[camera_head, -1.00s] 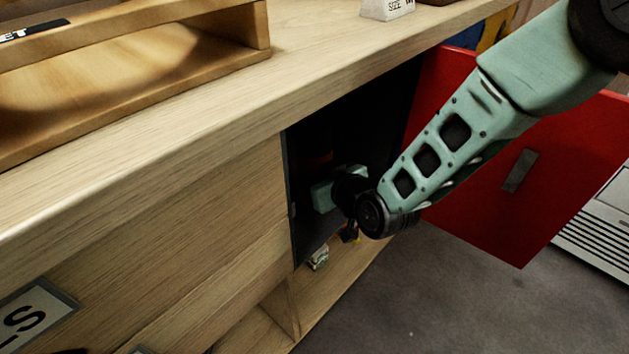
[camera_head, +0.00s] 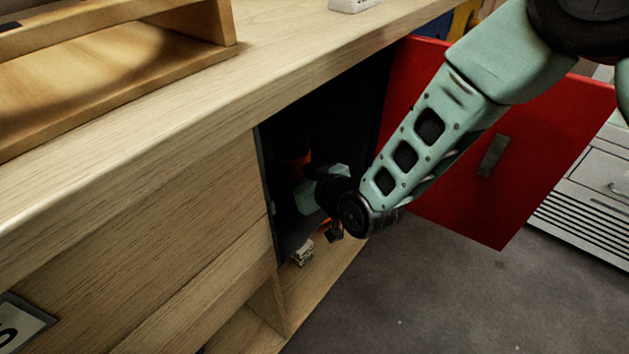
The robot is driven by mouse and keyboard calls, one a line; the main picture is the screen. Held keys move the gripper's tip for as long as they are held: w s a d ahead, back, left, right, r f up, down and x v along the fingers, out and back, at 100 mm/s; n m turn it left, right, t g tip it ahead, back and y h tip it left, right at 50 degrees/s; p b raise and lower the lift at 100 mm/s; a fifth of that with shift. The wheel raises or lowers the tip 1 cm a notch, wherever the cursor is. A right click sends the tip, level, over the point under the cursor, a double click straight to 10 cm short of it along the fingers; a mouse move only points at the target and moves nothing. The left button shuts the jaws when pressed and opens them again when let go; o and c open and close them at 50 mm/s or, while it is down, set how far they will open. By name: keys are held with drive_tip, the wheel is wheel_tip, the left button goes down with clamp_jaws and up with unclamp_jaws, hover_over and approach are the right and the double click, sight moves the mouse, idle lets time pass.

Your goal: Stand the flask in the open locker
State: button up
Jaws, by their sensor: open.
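The open locker (camera_head: 264,190) is a dark compartment in the front of the wooden counter, with its red door (camera_head: 520,140) swung out to the right. My gripper (camera_head: 309,197) is inside the locker opening, at the end of my bent arm. Its fingers are hard to make out in the dark, but it is open. An orange-red upright object, apparently the flask (camera_head: 294,168), stands in shadow inside the locker, just beyond and above my gripper in the picture. Its base and much of its outline are hidden by darkness and my gripper. I cannot tell whether they touch.
Orange and black gear (camera_head: 328,229) and a small pale item (camera_head: 303,253) show below my gripper near the locker's lower edge. A wooden tray (camera_head: 130,85) and a white size sign (camera_head: 354,4) stand on the counter. The grey floor (camera_head: 430,300) in front is clear.

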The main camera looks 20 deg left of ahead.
drive_tip(key=p+v, duration=0.1)
drive_tip(key=v, duration=1)
drive_tip(key=shift+p, duration=0.4)
drive_tip(key=s+d+r+m+g+h, duration=0.1)
drive_tip(key=s+d+r+g+h, duration=0.3)
drive_tip(key=s+d, duration=0.4)
drive_tip(key=s+d+r+m+g+h, duration=0.2)
drive_tip(key=s+d+r+h, duration=0.4)
drive_tip(key=d, duration=0.8)
drive_tip(key=shift+s+d+r+g+h, duration=0.3)
drive_tip(key=shift+s+d+r+g, duration=0.15)
drive_tip(key=shift+s+g, duration=0.6)
drive_tip(key=shift+s, duration=0.1)
